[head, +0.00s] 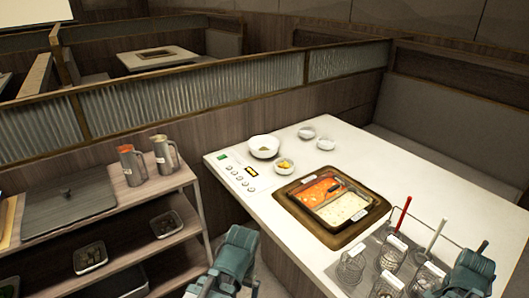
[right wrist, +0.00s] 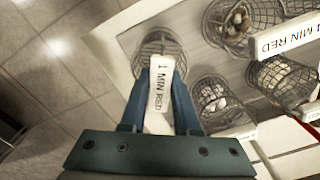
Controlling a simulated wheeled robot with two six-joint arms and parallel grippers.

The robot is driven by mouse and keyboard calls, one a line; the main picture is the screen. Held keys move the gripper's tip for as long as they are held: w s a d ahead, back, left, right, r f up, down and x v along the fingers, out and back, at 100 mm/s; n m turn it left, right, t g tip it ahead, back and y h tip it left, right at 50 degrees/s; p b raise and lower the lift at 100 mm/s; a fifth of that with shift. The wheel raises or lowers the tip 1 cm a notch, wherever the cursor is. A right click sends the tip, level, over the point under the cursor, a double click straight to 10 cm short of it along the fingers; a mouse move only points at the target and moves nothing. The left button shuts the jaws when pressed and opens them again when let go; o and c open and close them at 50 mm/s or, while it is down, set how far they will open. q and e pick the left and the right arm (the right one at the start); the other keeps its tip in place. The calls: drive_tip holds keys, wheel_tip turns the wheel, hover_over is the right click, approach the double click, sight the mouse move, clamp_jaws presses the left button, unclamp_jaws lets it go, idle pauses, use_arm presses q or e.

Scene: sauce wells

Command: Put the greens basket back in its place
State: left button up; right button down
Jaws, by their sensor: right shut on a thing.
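A wire basket (right wrist: 160,45) shows just beyond the fingertips, in line with the tag. Its contents are too dim to identify as greens. In the head view several wire baskets (head: 350,270) with white tags stand at the table's near side, but which one is held is unclear. My right arm is at the lower right there. My left gripper (head: 228,268) is low in the middle, its jaws unclear.
A two-part pot (head: 342,207), red and white, sits in the table beyond the baskets. Other baskets (right wrist: 280,78) stand close to the held one. Upright red and pale sticks rise behind them. White bowls (head: 264,146) are at the back. A shelf cart (head: 140,192) stands left.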

drive_tip(key=shift+f, duration=0.1)
unclamp_jaws()
idle(0.6)
idle(0.4)
drive_tip(key=shift+r+p, duration=1.5)
drive_tip(key=shift+r, duration=0.05)
wheel_tip(320, 180, up, 8)
drive_tip(key=p, duration=0.8)
drive_tip(key=shift+f, duration=0.15)
